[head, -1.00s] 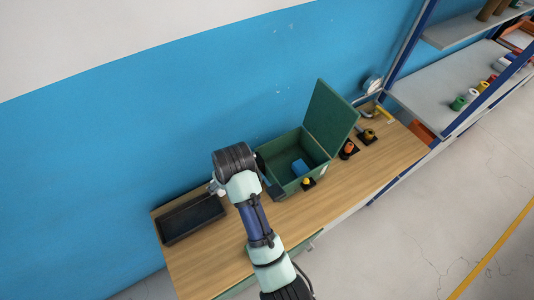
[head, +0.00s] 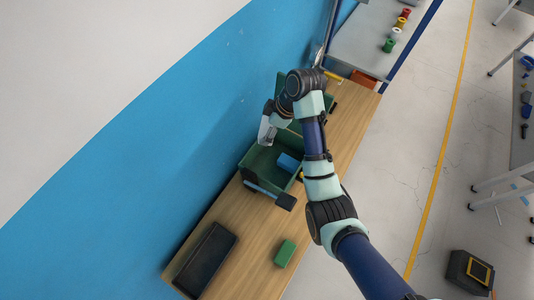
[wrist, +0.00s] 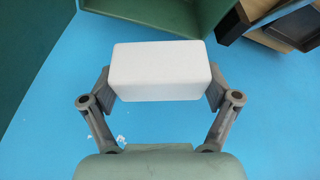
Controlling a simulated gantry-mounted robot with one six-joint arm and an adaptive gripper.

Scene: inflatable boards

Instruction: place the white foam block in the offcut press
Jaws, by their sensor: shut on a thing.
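The white foam block (wrist: 160,72) is held between both fingers of my gripper (wrist: 160,90) in the wrist view. In the head view the block (head: 266,131) shows as a small pale shape below my gripper (head: 269,119), close to the blue wall. An open green box with a raised lid, which looks like the offcut press (head: 246,162), stands on the bench. My gripper appears above its back edge; the height is hard to tell. My wrist hides most of the lid. A blue block (head: 289,163) lies inside the box.
Shelves (head: 372,45) stand at the far end.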

